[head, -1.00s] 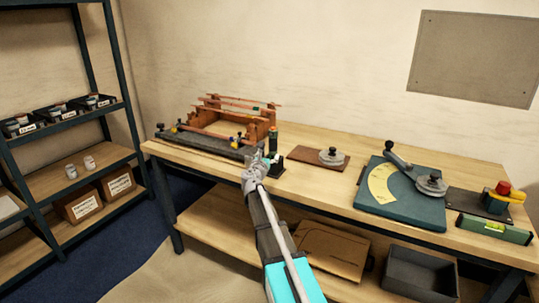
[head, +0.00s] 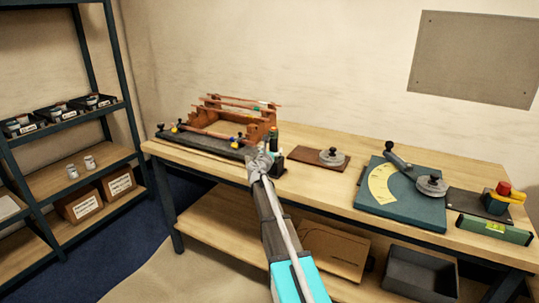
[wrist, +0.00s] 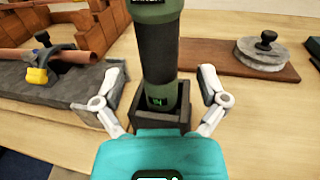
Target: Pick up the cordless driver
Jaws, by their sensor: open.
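The cordless driver (wrist: 158,50) stands upright in a dark holder (wrist: 176,122) on the workbench. It is green and black, and its top runs out of the wrist view. In the head view the driver (head: 274,138) shows partly behind my gripper (head: 262,160). In the wrist view my gripper (wrist: 162,98) is open, with one finger on each side of the driver's lower body. A gap shows between each finger and the driver, and nothing is held.
A copper pipe fixture (head: 225,120) on a dark slab stands left of the driver. A brown board with a grey disc (head: 331,157) lies to the right. Farther right are a blue bender plate (head: 405,205) and a green level (head: 490,229).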

